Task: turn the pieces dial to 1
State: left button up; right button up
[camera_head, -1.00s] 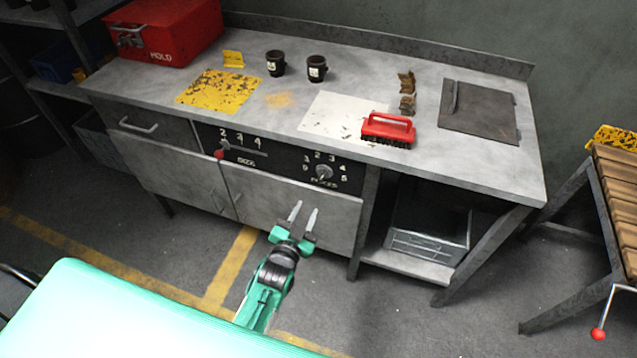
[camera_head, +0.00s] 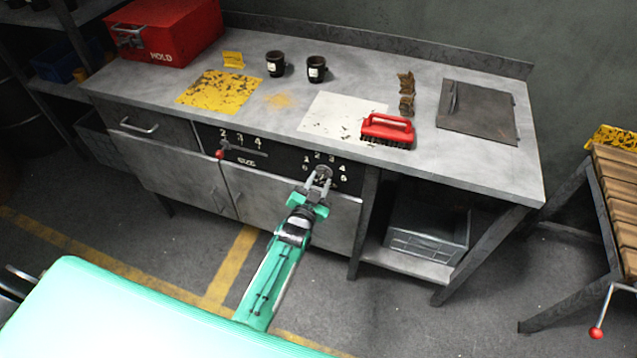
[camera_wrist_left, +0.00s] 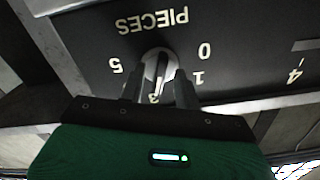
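The pieces dial (camera_head: 323,172) is a round grey knob on the black panel (camera_head: 268,151) at the bench front. In the left wrist view the dial (camera_wrist_left: 158,68) appears upside down, with PIECES, 5, 0 and 1 legible around it. Its raised grip points roughly toward a partly hidden number, seemingly 3; other numbers are covered. My left gripper (camera_head: 316,184) is at the dial, and its two fingers (camera_wrist_left: 159,88) stand on either side of the grip. The fingers are apart, with small gaps seeming to show beside the grip. My right gripper is not in view.
The size lever with a red knob (camera_head: 220,154) is left of the dial. The benchtop overhangs just above the panel and carries a red brush (camera_head: 388,130), two dark cups and a red MOLD box (camera_head: 165,30). Cabinet doors (camera_head: 170,170) lie below. The floor in front is clear.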

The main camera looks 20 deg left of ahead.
pick_arm(q)
grip_shut()
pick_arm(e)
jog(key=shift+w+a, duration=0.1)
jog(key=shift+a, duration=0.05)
